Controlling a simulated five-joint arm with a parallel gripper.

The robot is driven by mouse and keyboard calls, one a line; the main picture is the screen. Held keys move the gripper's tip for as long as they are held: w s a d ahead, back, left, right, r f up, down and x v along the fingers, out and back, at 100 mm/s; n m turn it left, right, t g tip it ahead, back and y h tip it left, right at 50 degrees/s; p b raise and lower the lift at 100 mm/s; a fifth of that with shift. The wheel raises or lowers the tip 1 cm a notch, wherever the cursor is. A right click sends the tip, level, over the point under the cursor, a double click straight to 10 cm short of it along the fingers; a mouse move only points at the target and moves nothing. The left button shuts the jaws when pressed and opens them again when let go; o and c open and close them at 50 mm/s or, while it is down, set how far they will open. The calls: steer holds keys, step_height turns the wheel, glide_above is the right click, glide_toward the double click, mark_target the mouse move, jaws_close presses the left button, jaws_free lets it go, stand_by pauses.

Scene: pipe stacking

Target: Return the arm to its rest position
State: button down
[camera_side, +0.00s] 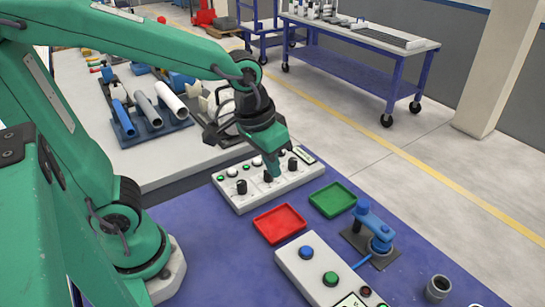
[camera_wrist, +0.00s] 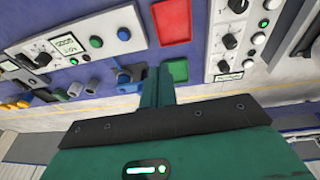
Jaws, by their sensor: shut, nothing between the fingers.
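My gripper (camera_side: 273,172) hangs from my green arm, fingers pointing down, just above or in front of the white panel with black knobs (camera_side: 243,199). I cannot tell whether it touches the panel. Its fingers are together with nothing between them; they also show in the wrist view (camera_wrist: 157,84). A blue pipe (camera_side: 122,118), a grey pipe (camera_side: 148,110) and a white pipe (camera_side: 171,101) lie side by side on a dark blue rack on the light table, behind and left of my gripper in the side view.
A red tray (camera_side: 279,223) and a green tray (camera_side: 332,199) lie on the blue table near my gripper. A blue clamp-like fixture (camera_side: 372,232), a button panel (camera_side: 310,270) and a short grey ring (camera_side: 438,287) stand nearer the front right. A blue cart (camera_side: 345,62) stands behind.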

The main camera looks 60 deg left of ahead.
steer(key=s+a+r+t, duration=0.2)
steer(key=s+a+r, duration=0.2)
steer(key=s+a, duration=0.2)
steer(key=shift+a+r+t+y, duration=0.2)
steer(key=shift+a+t+y, duration=0.15)
steer(key=shift+a, duration=0.3)
